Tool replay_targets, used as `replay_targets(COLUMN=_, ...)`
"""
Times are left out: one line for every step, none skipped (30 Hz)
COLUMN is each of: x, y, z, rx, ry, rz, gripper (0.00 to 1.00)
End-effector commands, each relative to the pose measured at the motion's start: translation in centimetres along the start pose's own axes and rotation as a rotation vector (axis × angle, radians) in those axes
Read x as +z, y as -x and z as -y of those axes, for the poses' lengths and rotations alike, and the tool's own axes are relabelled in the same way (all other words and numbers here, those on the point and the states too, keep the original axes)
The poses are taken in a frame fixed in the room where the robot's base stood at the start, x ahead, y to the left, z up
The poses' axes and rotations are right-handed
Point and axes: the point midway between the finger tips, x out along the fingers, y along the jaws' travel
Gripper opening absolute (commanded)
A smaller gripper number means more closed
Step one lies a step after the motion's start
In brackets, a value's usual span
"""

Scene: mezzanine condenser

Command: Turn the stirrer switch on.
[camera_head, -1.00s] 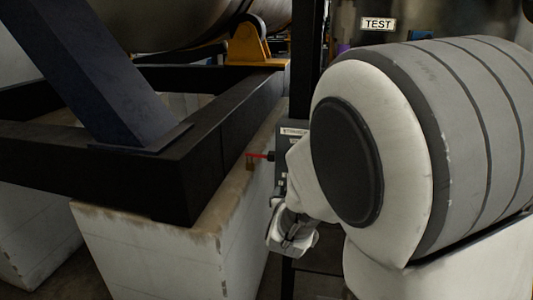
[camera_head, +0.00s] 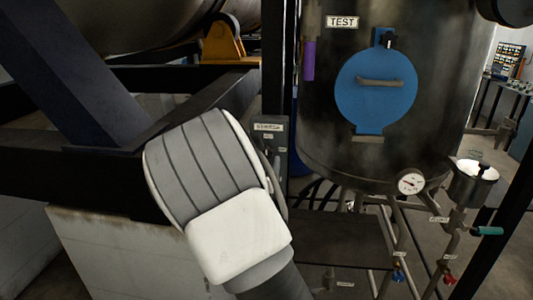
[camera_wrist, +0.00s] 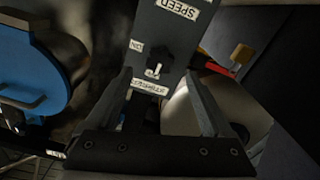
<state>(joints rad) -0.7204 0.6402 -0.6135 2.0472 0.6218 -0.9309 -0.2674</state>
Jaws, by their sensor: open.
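The stirrer control panel (camera_wrist: 172,30) is a dark grey plate with white labels, including SPEED and ON, in the wrist view. A small dark switch with a pale lever (camera_wrist: 155,69) sits on it below SPEED in the picture. My gripper (camera_wrist: 161,78) is open, its two fingers on either side of the switch in the picture, with nothing held. I cannot tell whether a finger touches it. In the head view the panel's upper part (camera_head: 270,127) shows just behind my arm, which hides my gripper and the switch.
A red handle (camera_wrist: 214,67) with a brass padlock (camera_wrist: 242,53) is close beside the panel. The dark tank with a blue round hatch (camera_head: 375,90) stands to the right, with a gauge (camera_head: 411,182) and pipes below it. A black steel frame (camera_head: 75,190) lies left.

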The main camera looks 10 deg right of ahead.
Motion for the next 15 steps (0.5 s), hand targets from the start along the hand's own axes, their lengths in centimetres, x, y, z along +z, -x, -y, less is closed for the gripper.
replay_targets(x=0.0, y=-1.1, z=-0.1, rx=0.003, ry=0.002, rz=-0.001, gripper=0.85)
replay_targets(x=0.0, y=-1.7, z=-0.1, rx=0.003, ry=0.002, rz=-0.001, gripper=0.85)
replay_targets(x=0.0, y=-2.4, z=-0.1, rx=0.003, ry=0.001, rz=0.000, gripper=0.85)
replay_targets(x=0.0, y=-2.9, z=-0.1, rx=0.002, ry=0.001, rz=-0.001, gripper=0.85)
replay_targets(x=0.0, y=-3.5, z=-0.1, rx=0.002, ry=0.001, rz=-0.001, gripper=0.85)
replay_targets(x=0.0, y=-4.1, z=-0.1, rx=0.001, ry=0.001, rz=0.000, gripper=0.85)
replay_targets(x=0.0, y=-4.6, z=-0.1, rx=0.002, ry=0.001, rz=0.000, gripper=0.85)
replay_targets(x=0.0, y=-5.0, z=-0.1, rx=0.001, ry=0.001, rz=0.000, gripper=0.85)
replay_targets(x=0.0, y=-5.5, z=-0.1, rx=0.001, ry=0.000, rz=0.000, gripper=0.85)
replay_targets(x=0.0, y=-5.8, z=-0.1, rx=0.001, ry=0.000, rz=0.000, gripper=0.85)
replay_targets(x=0.0, y=-6.1, z=-0.1, rx=0.001, ry=0.000, rz=0.000, gripper=0.85)
replay_targets(x=0.0, y=-6.4, z=-0.1, rx=0.001, ry=0.001, rz=0.000, gripper=0.85)
replay_targets(x=0.0, y=-6.7, z=-0.1, rx=0.001, ry=0.000, rz=0.000, gripper=0.85)
replay_targets(x=0.0, y=-6.8, z=-0.1, rx=0.001, ry=0.000, rz=0.000, gripper=0.85)
replay_targets(x=0.0, y=-7.0, z=0.0, rx=0.000, ry=0.000, rz=0.000, gripper=0.85)
